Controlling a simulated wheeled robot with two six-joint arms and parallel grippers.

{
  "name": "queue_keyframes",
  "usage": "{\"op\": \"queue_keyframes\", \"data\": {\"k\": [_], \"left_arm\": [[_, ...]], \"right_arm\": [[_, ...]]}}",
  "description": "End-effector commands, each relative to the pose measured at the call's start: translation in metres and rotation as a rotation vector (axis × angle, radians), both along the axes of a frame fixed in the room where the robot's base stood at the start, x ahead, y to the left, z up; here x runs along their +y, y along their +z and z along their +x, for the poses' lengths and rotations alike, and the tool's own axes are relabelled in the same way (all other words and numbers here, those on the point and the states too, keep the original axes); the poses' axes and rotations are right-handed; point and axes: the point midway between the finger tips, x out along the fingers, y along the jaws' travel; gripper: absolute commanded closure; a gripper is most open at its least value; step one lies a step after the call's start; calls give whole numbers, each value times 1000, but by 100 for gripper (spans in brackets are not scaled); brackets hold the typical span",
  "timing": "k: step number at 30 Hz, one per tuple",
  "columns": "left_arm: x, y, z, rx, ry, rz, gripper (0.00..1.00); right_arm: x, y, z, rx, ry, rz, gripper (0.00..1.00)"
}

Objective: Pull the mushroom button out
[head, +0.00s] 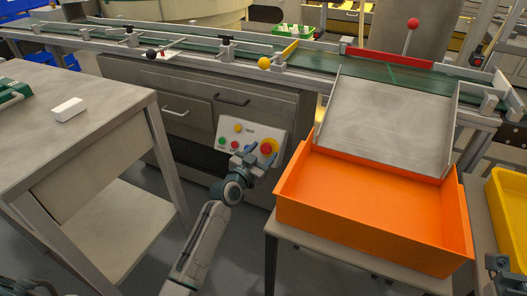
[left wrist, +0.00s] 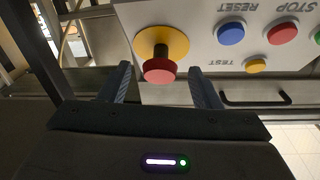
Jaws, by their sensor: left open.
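The mushroom button (head: 267,147) is red on a round yellow plate at the right end of a pale control panel (head: 230,141). In the left wrist view, upside down, the red mushroom button (left wrist: 159,71) stands out on a stem from the yellow plate (left wrist: 174,40). My left gripper (head: 250,155) is in front of the panel. Its open fingers (left wrist: 161,67) appear on either side of the red head, with gaps on both sides. I cannot tell how deep they reach around it. Part of my right gripper (head: 497,264) shows at the lower right; its jaws are unclear.
The panel also has a blue button (left wrist: 231,33), a yellow one (left wrist: 255,65), a red one (left wrist: 281,33) and a green one. An orange bin (head: 375,205) stands right of my left arm. A grey table (head: 90,115) stands left. A conveyor (head: 300,57) runs behind.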

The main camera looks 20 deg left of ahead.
Motion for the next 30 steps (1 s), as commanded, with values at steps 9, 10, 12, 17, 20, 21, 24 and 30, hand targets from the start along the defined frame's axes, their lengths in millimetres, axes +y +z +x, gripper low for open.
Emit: {"op": "queue_keyframes", "data": {"k": [9,10,12,17,20,21,24,30], "left_arm": [[11,1,-60,3,1,2,43],[12,1,-66,3,1,2,43],[14,0,-76,3,0,1,43],[17,0,-91,2,-1,1,43],[18,0,-95,1,0,0,43],[18,0,-95,1,0,-1,43],[18,0,-96,1,0,-1,43],[18,0,-95,1,0,-1,43]], "right_arm": [[0,10,0,9,10,-17,100],[0,10,-1,12,11,-19,100],[0,10,-1,17,13,-23,100],[0,9,0,24,13,-23,100],[0,9,0,23,14,-23,100],[0,9,0,22,14,-22,100],[0,9,0,22,14,-21,100],[0,9,0,19,14,-20,100]]}}
